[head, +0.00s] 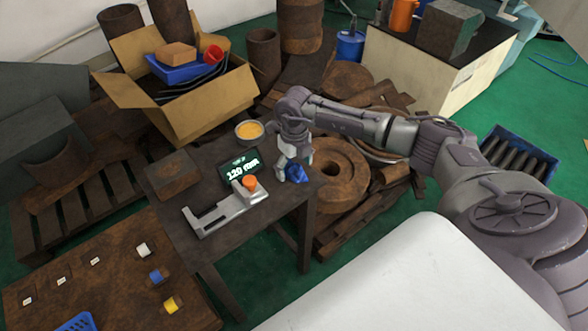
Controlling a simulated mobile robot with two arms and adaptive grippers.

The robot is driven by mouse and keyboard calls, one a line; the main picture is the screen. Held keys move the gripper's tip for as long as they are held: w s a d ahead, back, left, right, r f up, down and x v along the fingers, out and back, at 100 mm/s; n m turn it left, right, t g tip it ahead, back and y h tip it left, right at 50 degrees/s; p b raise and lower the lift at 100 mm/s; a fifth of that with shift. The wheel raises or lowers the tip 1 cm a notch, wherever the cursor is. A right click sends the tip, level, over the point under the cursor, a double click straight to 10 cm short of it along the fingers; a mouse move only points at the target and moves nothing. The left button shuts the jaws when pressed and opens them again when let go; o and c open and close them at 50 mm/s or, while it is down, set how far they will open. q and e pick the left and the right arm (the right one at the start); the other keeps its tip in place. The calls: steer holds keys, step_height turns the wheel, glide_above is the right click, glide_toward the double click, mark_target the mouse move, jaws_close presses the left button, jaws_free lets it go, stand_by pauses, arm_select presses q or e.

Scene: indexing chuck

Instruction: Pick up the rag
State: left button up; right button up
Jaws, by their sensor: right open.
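The rag looks to be the small crumpled blue cloth (297,174) at the right end of the small dark table (222,224). My right arm comes in from the right. My right gripper (291,169) points down at the rag, with its fingers open close over or around it. I cannot tell whether the fingers touch the cloth. The gripper hides part of the rag. My left gripper is not in view.
On the same table are a display reading 120 (241,169), a grey fixture with an orange knob (222,208), a bowl of yellow stuff (249,131) and a brown block (173,175). A rusty ring (336,174) lies behind the table's right end. A cardboard box (190,110) stands behind.

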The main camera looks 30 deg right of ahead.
steer(key=c, duration=1.3)
steer(key=shift+w+r, duration=0.1)
steer(key=shift+r, duration=0.45)
steer(key=r, duration=0.2)
steer(key=s+d+r, duration=0.1)
steer(key=shift+r+b, duration=0.3)
steer(key=shift+b, duration=0.05)
steer(key=s+d+r+b, duration=0.1)
steer(key=s+d+r, duration=0.5)
steer(key=s, duration=0.2)
steer(key=shift+s+r, duration=0.15)
steer(key=shift+r, duration=0.05)
steer(key=shift+d, duration=0.1)
